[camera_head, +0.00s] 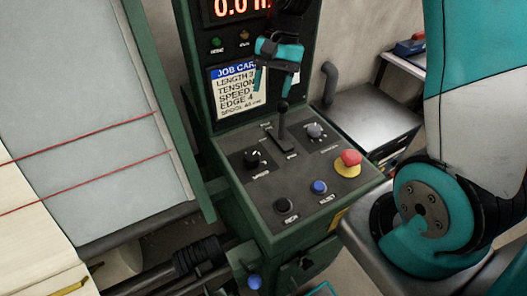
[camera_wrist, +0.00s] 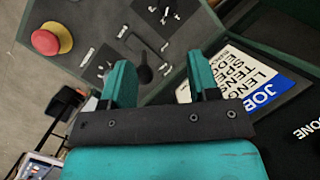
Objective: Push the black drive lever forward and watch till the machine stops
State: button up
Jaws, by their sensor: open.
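The black drive lever (camera_head: 284,132) stands up from the sloped control panel, its round knob at the top. My gripper (camera_head: 274,88) is open and empty, just above and behind the knob, in front of the job card. In the wrist view the lever (camera_wrist: 146,72) shows between the two teal fingers of my gripper (camera_wrist: 160,75), with no clear contact. The red display (camera_head: 238,8) reads 0.0, its unit partly hidden by my arm. The job card (camera_head: 238,90) is partly covered by a finger.
The panel also carries a red stop button (camera_head: 347,162) on a yellow base, a blue button (camera_head: 319,187), a black button (camera_head: 283,205) and knobs. A cloth web (camera_head: 100,120) with red lines lies at left. A grey cabinet (camera_head: 370,115) stands behind right.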

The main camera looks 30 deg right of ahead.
jog(key=s+a+r+n+b, duration=0.1)
jog(key=s+a+n+b, duration=0.1)
jog(key=s+a+n, duration=0.4)
jog(key=s+a+r+n+t+b, duration=0.1)
jog(key=s+a+n, duration=0.5)
jog(key=s, duration=0.6)
jog(key=shift+s+a+r+n+t+b, duration=0.25)
jog(key=shift+r+b, duration=0.3)
jog(key=shift+b, duration=0.6)
